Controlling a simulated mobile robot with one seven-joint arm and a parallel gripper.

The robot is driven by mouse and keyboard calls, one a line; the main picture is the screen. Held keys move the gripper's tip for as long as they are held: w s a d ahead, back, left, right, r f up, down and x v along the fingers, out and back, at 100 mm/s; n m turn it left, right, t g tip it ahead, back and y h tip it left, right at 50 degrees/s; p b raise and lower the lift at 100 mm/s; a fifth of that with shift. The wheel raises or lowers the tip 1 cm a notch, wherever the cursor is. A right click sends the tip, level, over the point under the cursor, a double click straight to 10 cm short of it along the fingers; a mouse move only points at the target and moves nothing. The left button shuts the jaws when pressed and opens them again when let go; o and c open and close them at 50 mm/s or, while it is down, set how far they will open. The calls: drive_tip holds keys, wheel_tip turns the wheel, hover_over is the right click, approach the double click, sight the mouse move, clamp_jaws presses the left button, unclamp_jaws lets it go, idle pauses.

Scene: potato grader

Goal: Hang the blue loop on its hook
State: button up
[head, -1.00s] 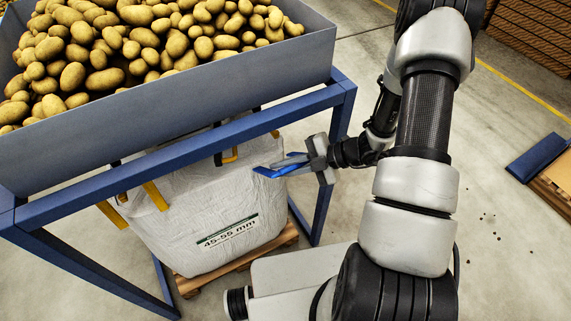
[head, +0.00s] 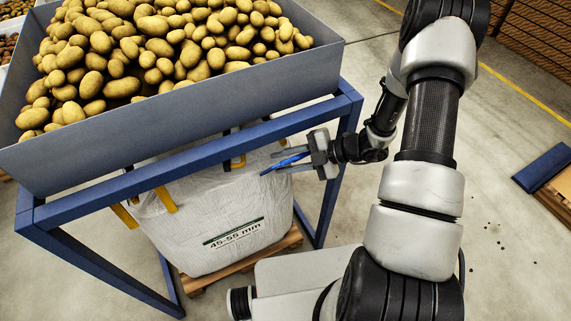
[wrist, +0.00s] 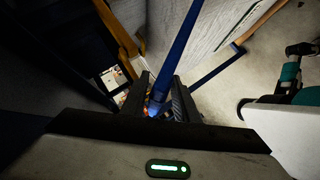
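My gripper (head: 292,160) is at the upper right of the white bulk bag (head: 200,228) marked 45-55 mm, beside the blue frame (head: 190,154). The blue loop (head: 283,163) shows as a narrow blue strip between my fingers. In the wrist view, the blue loop (wrist: 178,48) runs up from between my fingertips (wrist: 160,103), with the dark pads close against both its sides. My gripper appears shut on it. The loop's hook cannot be made out in either view.
Yellow straps (head: 166,200) rise from the bag towards the frame. A grey bin (head: 170,120) full of potatoes sits above. The bag stands on a wooden pallet (head: 262,254). Open floor (head: 500,200) lies to the right, with a blue-edged pallet (head: 545,168) beyond.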

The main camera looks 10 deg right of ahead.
drive_tip(key=shift+s+f, duration=0.1)
drive_tip(key=shift+f, duration=0.05)
drive_tip(key=shift+d, duration=0.15)
drive_tip(key=shift+s+d, duration=0.15)
drive_tip(key=shift+d, duration=0.1)
drive_tip(key=v, duration=1.6)
drive_tip(key=shift+d+r, duration=0.2)
drive_tip(key=shift+r, duration=0.25)
